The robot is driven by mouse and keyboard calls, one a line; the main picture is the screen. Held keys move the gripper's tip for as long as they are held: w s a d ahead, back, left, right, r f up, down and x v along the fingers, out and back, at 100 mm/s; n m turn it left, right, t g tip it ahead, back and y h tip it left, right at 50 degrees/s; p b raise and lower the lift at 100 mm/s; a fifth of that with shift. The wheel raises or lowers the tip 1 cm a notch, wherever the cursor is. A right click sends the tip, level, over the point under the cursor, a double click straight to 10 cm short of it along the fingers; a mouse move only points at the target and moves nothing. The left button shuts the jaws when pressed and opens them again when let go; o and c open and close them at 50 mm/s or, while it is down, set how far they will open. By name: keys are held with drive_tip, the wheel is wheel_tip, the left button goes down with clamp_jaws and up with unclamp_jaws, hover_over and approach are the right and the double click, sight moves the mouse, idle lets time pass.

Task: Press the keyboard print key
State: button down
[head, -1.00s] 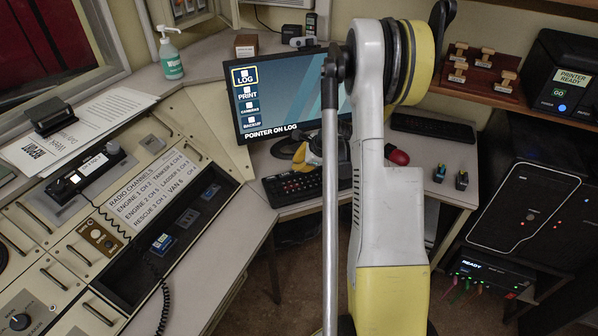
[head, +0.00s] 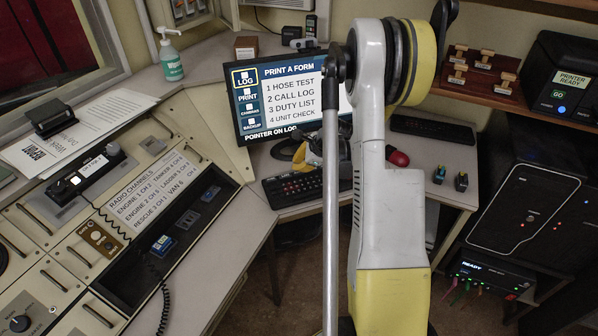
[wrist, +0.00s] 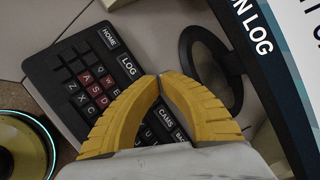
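The black keyboard (head: 284,190) lies on the desk in front of the monitor. In the wrist view the keyboard (wrist: 50,70) shows keys marked HOME (wrist: 109,38), LOG (wrist: 128,66) and CAMS (wrist: 166,120), with red A, S and D keys. No key marked PRINT shows; my fingers cover the stretch between LOG and CAMS. My gripper (wrist: 158,76) has its two yellow fingers together at the tips, empty, over the keyboard's edge by LOG. Whether it touches a key I cannot tell. In the head view my arm hides much of the gripper and part of the keyboard.
The monitor (head: 290,88) shows "PRINT A FORM", a list of forms and "POINTER ON LOG". Its stand base (wrist: 210,68) is close right of my fingers. A red mouse (head: 399,158) lies right of my arm. The printer (head: 567,80) at upper right reads "PRINTER READY".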

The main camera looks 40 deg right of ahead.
sight(298, 172)
drive_tip(key=shift+r, duration=0.25)
drive_tip(key=shift+r+p, duration=1.55)
drive_tip(key=shift+r, duration=0.9)
drive_tip(key=shift+r, duration=0.15)
wheel_tip(298, 172, up, 8)
drive_tip(key=p, duration=0.5)
